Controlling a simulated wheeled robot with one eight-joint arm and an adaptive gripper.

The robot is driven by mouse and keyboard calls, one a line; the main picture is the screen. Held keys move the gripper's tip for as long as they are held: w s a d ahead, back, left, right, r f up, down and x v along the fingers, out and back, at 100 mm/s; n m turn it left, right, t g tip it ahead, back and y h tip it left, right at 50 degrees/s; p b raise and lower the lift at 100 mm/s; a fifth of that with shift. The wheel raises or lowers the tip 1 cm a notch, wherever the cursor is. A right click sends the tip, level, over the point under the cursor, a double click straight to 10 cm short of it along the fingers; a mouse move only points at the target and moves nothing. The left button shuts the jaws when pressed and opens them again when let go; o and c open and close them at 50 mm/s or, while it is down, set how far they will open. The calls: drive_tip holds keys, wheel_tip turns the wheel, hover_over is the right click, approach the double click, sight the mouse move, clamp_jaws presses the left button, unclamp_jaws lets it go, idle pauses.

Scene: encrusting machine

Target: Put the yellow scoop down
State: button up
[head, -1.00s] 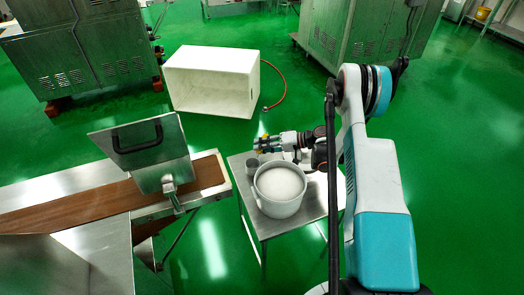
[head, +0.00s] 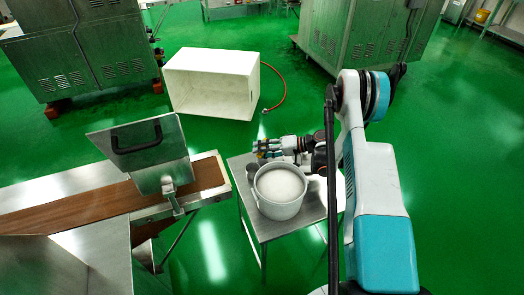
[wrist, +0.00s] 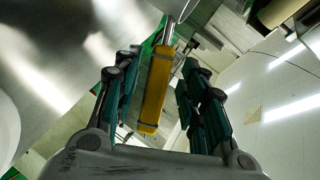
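The yellow scoop's handle (wrist: 156,90) lies between the fingers of my gripper (wrist: 163,62) in the wrist view, with a metal shaft at its far end. The fingers stand apart, with a narrow gap on each side of the handle. In the head view my gripper (head: 272,148) is at the back left of the small metal table (head: 308,206), just behind the white pot. Only a bit of yellow shows there among the fingers. A small grey metal part, seemingly the scoop's bowl (head: 252,164), is beside the pot; its contact with the table is unclear.
The white pot (head: 279,208), filled with white material, takes up much of the small table. A conveyor with a brown belt (head: 100,206) and a metal hopper plate stands to the left. A white crate (head: 211,85) and a red hose (head: 283,85) are on the green floor behind.

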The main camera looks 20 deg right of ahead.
drive_tip(key=p+v, duration=0.4)
drive_tip(key=v, duration=0.8)
